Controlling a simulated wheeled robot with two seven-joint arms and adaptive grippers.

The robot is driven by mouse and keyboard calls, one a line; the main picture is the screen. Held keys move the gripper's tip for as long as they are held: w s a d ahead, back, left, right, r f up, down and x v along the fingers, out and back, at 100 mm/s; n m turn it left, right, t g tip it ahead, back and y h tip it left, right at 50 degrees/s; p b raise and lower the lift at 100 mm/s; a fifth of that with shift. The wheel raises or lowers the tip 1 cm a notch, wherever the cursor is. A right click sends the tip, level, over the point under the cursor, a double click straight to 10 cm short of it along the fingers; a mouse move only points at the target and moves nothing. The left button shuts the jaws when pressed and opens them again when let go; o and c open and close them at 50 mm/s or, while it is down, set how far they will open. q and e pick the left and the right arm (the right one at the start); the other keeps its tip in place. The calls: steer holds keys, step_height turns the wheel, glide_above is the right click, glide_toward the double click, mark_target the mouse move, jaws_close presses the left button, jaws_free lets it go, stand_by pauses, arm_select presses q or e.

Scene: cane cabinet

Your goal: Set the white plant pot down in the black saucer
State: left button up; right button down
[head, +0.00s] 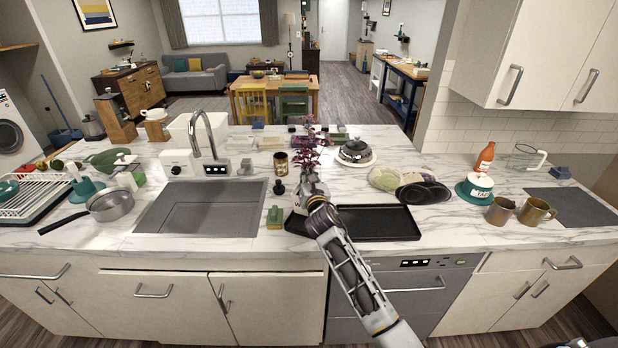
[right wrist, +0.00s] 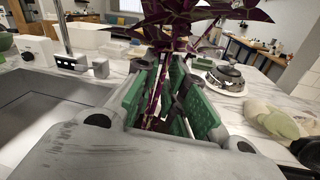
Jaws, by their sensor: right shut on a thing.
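My right gripper (head: 311,186) is over the counter, right of the sink, shut on the plant pot. The pot itself is mostly hidden by the gripper, so its white wall is hard to make out. Its purple-leaved plant (head: 307,155) rises upright above the gripper. In the right wrist view the plant (right wrist: 172,45) stands up between the green-padded fingers (right wrist: 168,100). A black flat shape (head: 295,224) shows just left of my forearm. I cannot tell whether it is the saucer or the end of the black tray. My left gripper is not in view.
The black tray (head: 377,223) lies at the counter's front, right of my forearm. A black oval dish (head: 424,192) is farther right. The sink (head: 203,208) is to the left. A green sponge-like block (head: 275,216) and a brown tin (head: 281,163) stand nearby.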

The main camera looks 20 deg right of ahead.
mark_target(297, 207)
steer(key=shift+s+r, duration=0.15)
steer(key=shift+r, duration=0.1)
steer(key=shift+f, duration=0.15)
steer(key=shift+f, duration=0.2)
steer(key=shift+f+b, duration=0.9)
steer(key=shift+f, duration=0.4)
steer(key=shift+f+b, duration=1.7)
steer(key=shift+f, duration=0.2)
